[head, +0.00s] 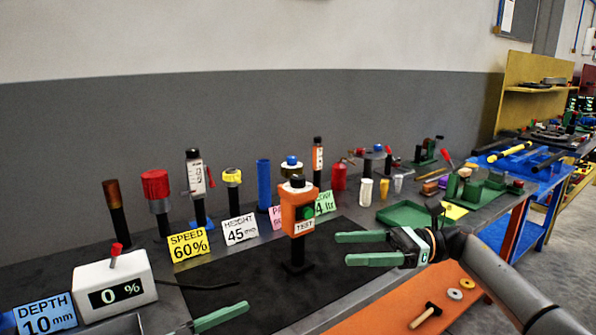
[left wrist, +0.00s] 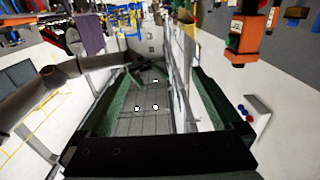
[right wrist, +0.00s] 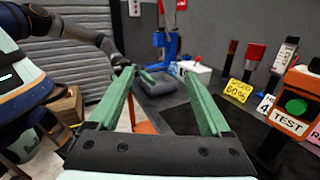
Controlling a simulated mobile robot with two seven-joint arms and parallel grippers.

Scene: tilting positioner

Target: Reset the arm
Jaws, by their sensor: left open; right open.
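My right gripper (head: 345,248) is open and empty above the right part of the bench, with its two green fingers pointing left. It stands right of the orange TEST post (head: 297,215), apart from it. In the right wrist view the open fingers (right wrist: 156,74) have nothing between them, and the TEST post (right wrist: 296,105) with its green button is at the right. My left gripper shows in the head view only as a green finger (head: 220,318) at the bottom edge. In the left wrist view its fingers (left wrist: 158,78) are apart, with nothing held.
A dark mat (head: 250,290) lies around the TEST post. A white 0 % display box (head: 115,285) with a red lever is at left. Labelled cards, such as the yellow SPEED card (head: 189,246), and several posts line the back. A green tray (head: 405,215) and hammer (head: 426,315) are at right.

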